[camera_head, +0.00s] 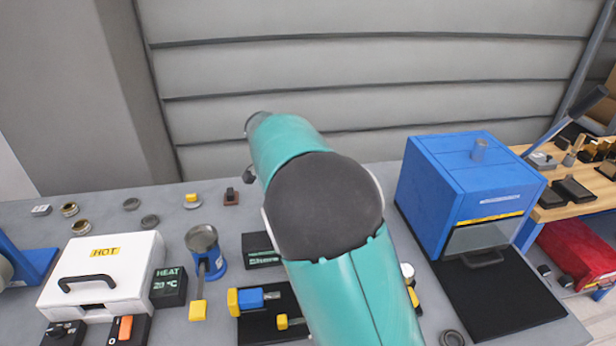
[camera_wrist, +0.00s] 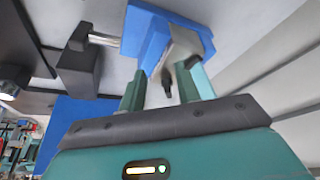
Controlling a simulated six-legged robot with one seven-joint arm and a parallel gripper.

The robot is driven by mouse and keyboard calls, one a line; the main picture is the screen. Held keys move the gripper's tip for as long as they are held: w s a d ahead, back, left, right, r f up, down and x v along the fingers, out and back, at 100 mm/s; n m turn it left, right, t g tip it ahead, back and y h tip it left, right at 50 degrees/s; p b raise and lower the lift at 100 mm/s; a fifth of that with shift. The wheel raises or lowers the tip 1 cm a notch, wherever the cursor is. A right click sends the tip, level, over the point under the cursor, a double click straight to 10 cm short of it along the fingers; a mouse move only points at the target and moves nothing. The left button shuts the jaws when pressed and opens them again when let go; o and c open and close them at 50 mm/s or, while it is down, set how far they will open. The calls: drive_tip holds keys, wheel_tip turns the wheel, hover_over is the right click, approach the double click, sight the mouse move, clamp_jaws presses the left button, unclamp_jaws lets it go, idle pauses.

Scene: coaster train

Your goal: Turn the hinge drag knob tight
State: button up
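My gripper (camera_wrist: 168,82) shows in the wrist view with its two green fingers spread apart. A small dark knob-like piece (camera_wrist: 168,88) stands between the fingers, with no clear contact on either side. Beyond it is a blue body (camera_wrist: 147,38) with a grey metal block (camera_wrist: 184,44) on its side. I cannot tell for certain whether the dark piece is the hinge drag knob. In the head view my teal arm covers the middle of the bench, and my gripper is hidden behind it.
A white HOT box (camera_head: 110,270) and a blue-based cup stand (camera_head: 210,262) are left of my arm. A blue oven-like box (camera_head: 455,185) with a black mat (camera_head: 500,300) stands right. In the wrist view a dark block with a metal rod (camera_wrist: 80,70) lies left of the fingers.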

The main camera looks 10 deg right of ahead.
drive_tip(key=shift+s+a, duration=0.65)
drive_tip(key=shift+a, duration=0.35)
drive_tip(key=shift+s+a, duration=0.65)
drive_tip(key=shift+a, duration=0.35)
